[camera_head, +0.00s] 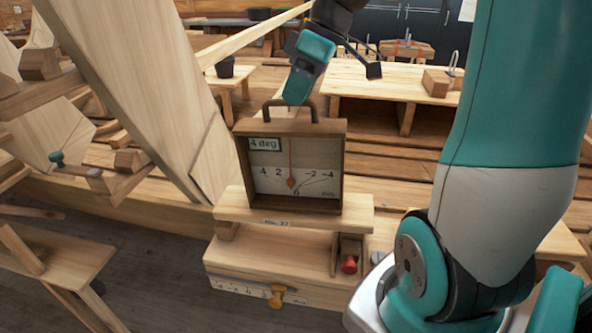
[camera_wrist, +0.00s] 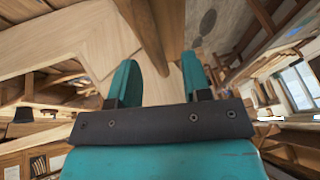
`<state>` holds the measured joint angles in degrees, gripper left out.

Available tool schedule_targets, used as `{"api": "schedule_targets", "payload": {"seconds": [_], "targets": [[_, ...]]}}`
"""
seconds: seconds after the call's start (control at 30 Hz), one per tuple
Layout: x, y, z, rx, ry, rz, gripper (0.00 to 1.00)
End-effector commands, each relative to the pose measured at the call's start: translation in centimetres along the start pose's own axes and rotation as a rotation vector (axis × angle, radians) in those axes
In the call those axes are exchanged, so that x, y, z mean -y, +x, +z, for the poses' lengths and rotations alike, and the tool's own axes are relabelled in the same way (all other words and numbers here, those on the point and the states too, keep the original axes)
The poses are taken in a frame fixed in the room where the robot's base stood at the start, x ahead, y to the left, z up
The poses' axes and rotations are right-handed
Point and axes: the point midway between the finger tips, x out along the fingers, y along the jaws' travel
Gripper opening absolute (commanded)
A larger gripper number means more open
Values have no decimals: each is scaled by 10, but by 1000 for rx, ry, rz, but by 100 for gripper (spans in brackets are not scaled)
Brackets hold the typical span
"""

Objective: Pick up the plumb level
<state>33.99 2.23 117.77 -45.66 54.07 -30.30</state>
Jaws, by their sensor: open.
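The plumb level (camera_head: 244,170) is a brown wooden box with a pale dial face, a "4 deg" label, a red pointer and a dark handle (camera_head: 267,109) on top. It stands upright on a pale wooden stand (camera_head: 240,207) marked with a number tag. My gripper (camera_head: 298,95) is above the level, its teal end overlapping the top of the handle in the head view; I cannot tell whether they touch. In the wrist view my gripper (camera_wrist: 160,68) has its two teal fingers apart, with nothing held between them. I cannot make out the level in that view.
Large pale hull planks (camera_head: 130,80) rise at the left of the level. A workbench (camera_head: 385,88) with a wooden block (camera_head: 436,83) is behind right. A small bench (camera_head: 60,265) is front left.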

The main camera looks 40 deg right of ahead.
Motion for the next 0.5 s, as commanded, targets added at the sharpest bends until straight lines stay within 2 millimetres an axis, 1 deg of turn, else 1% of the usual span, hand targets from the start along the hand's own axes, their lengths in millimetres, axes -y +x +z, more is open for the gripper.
{"api": "schedule_targets", "payload": {"seconds": [0.1,0.2,0.43,0.47,0.5], "targets": [[0,17,0,1,0,-4,44],[-1,25,1,1,1,-1,44],[-1,27,1,0,1,1,44],[-1,27,1,0,1,1,39],[-1,26,1,0,1,1,30]]}}
